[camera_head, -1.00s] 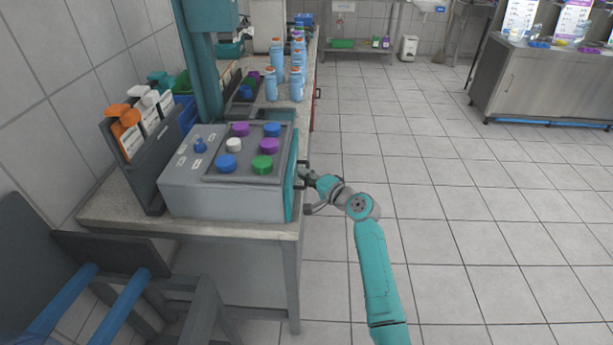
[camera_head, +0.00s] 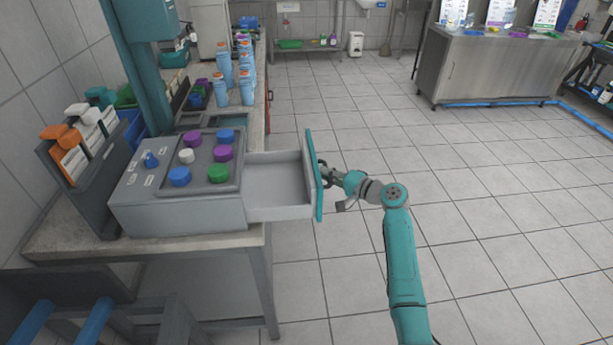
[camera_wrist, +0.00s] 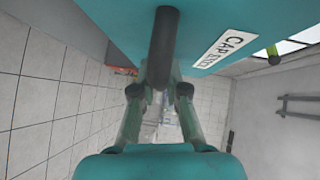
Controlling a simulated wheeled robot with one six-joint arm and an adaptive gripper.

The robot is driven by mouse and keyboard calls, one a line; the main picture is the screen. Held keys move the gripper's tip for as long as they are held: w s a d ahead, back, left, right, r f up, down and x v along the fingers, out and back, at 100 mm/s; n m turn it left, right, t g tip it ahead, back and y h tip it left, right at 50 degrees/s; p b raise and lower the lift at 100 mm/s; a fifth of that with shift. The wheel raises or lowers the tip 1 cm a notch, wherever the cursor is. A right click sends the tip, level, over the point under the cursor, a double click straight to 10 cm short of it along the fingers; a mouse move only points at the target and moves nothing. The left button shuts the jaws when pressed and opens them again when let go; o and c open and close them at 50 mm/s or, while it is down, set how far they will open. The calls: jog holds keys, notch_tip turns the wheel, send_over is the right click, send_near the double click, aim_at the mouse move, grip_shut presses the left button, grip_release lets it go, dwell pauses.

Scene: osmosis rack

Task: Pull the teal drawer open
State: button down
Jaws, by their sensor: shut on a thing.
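The teal drawer front (camera_head: 312,174) stands out to the right of the grey box (camera_head: 180,208) on the bench in the head view. The drawer's pale tray (camera_head: 278,184) shows between the box and the front, and it looks empty. My gripper (camera_head: 326,174) is at the outer side of the teal front. In the wrist view, my gripper (camera_wrist: 160,88) is shut on the dark drawer handle (camera_wrist: 163,48). A white label reading "CAPS" with more letters (camera_wrist: 224,48) is on the teal front beside the handle. The far part of the handle is hidden by the fingers.
Colored caps sit on top of the box. Blue bottles (camera_head: 246,82) stand farther back on the bench (camera_head: 100,242). Tiled floor (camera_head: 480,215) to the right is clear.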

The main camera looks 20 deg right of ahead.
jog(key=shift+s+d, duration=0.2)
jog(key=shift+d, duration=0.3)
jog(key=shift+s+d, duration=0.15)
jog(key=shift+d, duration=0.35)
jog(key=c, duration=1.2)
grip_release()
jog(key=v, duration=1.2)
jog(key=shift+f, duration=0.1)
